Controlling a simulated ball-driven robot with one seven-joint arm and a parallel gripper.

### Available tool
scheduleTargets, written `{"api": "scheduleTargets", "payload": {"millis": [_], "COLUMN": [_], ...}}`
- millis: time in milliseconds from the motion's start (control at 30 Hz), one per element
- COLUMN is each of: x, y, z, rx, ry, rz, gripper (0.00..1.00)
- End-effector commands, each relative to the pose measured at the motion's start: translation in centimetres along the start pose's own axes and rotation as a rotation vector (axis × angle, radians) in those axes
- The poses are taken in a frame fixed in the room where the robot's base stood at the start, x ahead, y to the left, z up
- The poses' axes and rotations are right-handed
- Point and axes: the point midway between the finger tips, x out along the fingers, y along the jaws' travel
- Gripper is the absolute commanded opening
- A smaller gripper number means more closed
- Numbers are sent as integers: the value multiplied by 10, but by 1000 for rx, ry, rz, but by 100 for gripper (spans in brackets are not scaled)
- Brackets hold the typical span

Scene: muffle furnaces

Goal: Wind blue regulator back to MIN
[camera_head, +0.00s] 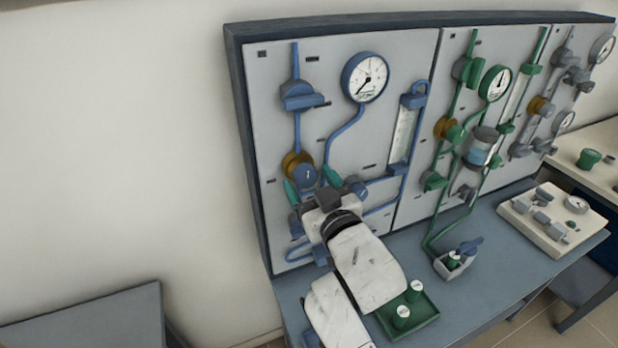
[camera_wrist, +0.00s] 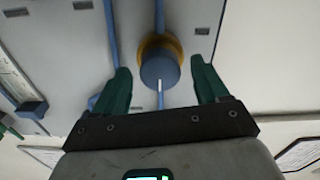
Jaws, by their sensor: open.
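The blue regulator is a round blue knob (camera_head: 306,175) on a brass collar (camera_head: 293,160), low on the left panel. In the wrist view the blue knob (camera_wrist: 160,70) sits in front of its brass collar (camera_wrist: 148,48). A white pointer line on the knob runs toward the bottom of that picture. My gripper (camera_head: 311,182) is open, its green fingers either side of the knob. In the wrist view my gripper (camera_wrist: 160,66) shows gaps between both fingers and the knob. I cannot read any MIN mark.
A blue-rimmed gauge (camera_head: 365,77) and a blue valve (camera_head: 300,95) are above. A blue flow tube (camera_head: 404,135) and green-piped panel (camera_head: 470,120) stand to the right. A green tray (camera_head: 420,315) with small green-and-white pieces lies on the bench below.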

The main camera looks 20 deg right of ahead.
Motion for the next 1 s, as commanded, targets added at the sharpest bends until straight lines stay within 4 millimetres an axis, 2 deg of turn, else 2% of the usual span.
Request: {"api": "scheduleTargets", "payload": {"millis": [133, 400, 1000], "x": [8, 9, 9], "y": [0, 0, 0], "z": [0, 0, 0], "rx": [-1, 0, 0], "ry": [0, -1, -1], "rz": [0, 0, 0], "gripper": [74, 74, 18]}}
